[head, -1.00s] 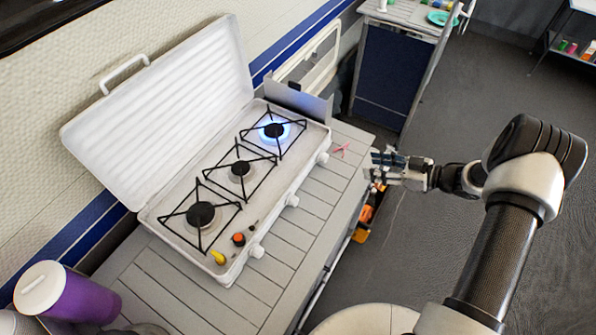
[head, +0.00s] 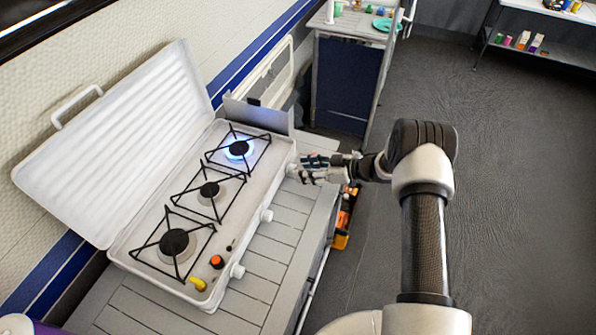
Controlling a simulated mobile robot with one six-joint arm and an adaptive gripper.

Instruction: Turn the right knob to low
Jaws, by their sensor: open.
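A white camping stove (head: 140,250) with its lid (head: 115,140) open stands on a slatted grey table. The far right burner (head: 239,149) burns with a blue flame; the middle burner (head: 209,190) and near burner (head: 173,242) show no flame. White knobs line the stove's front: the right knob (head: 291,170), the middle knob (head: 267,215) and the left knob (head: 237,270). My gripper (head: 301,169) is open, its fingertips pointing left at the right knob. The fingers partly cover that knob, and I cannot tell whether they touch it. The knob's setting is too small to read.
A yellow item (head: 198,284) and an orange item (head: 217,262) lie at the stove's near end. A purple container (head: 52,328) is at the lower left. Orange objects (head: 344,215) are below the table's right edge. Open floor (head: 500,200) lies to the right.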

